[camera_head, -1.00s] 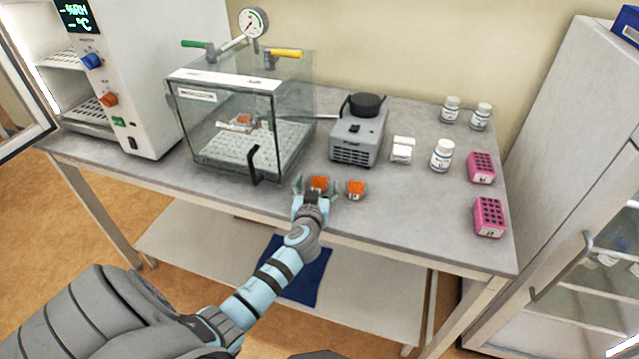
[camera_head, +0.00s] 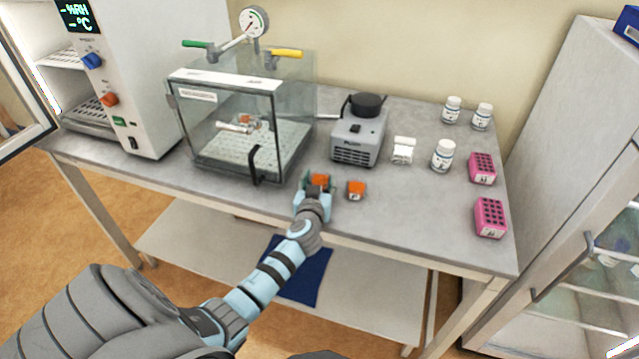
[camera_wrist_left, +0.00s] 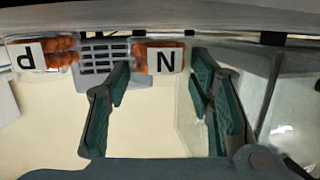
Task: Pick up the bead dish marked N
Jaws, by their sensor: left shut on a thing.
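The bead dish marked N (camera_head: 319,180) holds orange beads and sits near the table's front edge. My left gripper (camera_head: 318,186) is shut on this dish, with a green-padded finger on each side; the fingers also show in the left wrist view (camera_wrist_left: 158,78). I cannot see a gap under the dish. A second orange bead dish (camera_head: 356,190) stands just to the right; its label in the left wrist view (camera_wrist_left: 28,58) reads like an upside-down P. My right gripper is out of view.
A clear vacuum chamber (camera_head: 222,125) with a black handle stands behind left, with an orange dish inside. A grey pump (camera_head: 357,138) is behind the dishes. White bottles (camera_head: 443,156) and pink racks (camera_head: 490,217) stand right. The tabletop between is clear.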

